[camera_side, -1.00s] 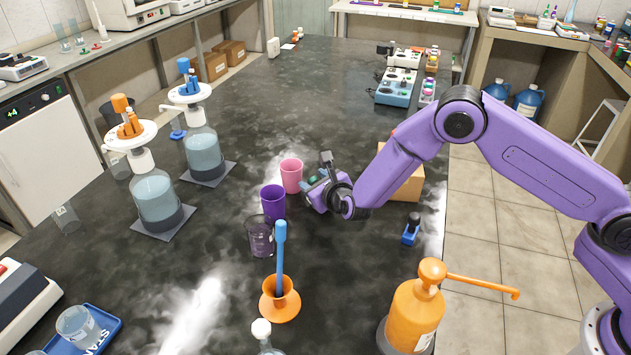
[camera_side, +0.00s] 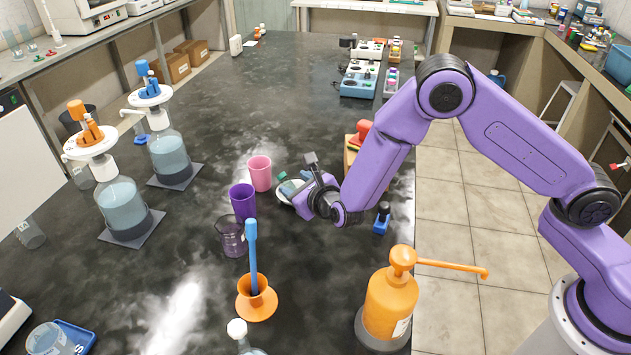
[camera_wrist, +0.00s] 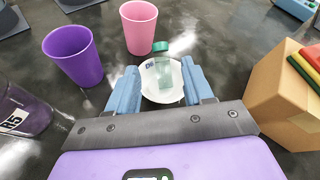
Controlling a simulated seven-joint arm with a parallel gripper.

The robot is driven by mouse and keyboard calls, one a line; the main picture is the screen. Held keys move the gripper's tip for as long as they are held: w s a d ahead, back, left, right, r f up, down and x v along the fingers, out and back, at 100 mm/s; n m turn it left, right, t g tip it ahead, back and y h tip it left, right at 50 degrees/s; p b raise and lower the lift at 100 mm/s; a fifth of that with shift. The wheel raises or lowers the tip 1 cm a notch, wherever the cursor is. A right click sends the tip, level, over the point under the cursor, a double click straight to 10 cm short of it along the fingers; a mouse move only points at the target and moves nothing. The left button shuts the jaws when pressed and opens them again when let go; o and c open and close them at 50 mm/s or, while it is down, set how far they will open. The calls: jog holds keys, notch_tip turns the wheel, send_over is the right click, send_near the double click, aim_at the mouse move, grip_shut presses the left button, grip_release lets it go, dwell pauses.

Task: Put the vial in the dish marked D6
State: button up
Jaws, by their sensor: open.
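The vial (camera_wrist: 163,72), clear with a green cap, shows in the wrist view between the two blue fingers of my gripper (camera_wrist: 160,66). There is a gap on each side, so the jaws are open around it. The vial's lower end appears within a white dish (camera_wrist: 148,93), whose dark rim marking is partly covered and not fully legible. In the side view the dish (camera_side: 284,194) lies at my gripper (camera_side: 300,180), partly hidden by it. I cannot tell exactly how the vial rests in the dish.
A pink cup (camera_side: 260,173) and a purple cup (camera_side: 243,202) stand left of the dish, with a clear beaker (camera_side: 231,238) nearby. A cardboard box (camera_wrist: 285,92) is close on the right.

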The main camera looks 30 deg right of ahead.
jog(key=shift+s, duration=0.1)
jog(key=shift+d+r, duration=0.2)
jog(key=shift+r, duration=0.15)
jog(key=s+d+r+m+g+h, duration=0.2)
jog(key=s+d+r+m+h, duration=0.2)
jog(key=s+d+r+m, duration=0.3)
jog(key=s+d+r+m+g, duration=0.2)
jog(key=s+d+m+g, duration=0.1)
jog(key=s+m, duration=0.4)
jog(key=s+d+r+m+g, duration=0.2)
jog(key=s+d+m+g, duration=0.2)
jog(key=s, duration=0.7)
jog(key=d+m, duration=0.2)
jog(key=m, duration=0.1)
jog(key=shift+s+y, duration=0.15)
jog(key=shift+y, duration=0.15)
jog(key=shift+o, duration=0.6)
jog(key=s+d+r+m+g+y, duration=0.1)
jog(key=s+m+g+y, duration=0.3)
jog(key=s, duration=1)
jog(key=shift+m, duration=0.9)
jog(key=shift+d+r, duration=0.1)
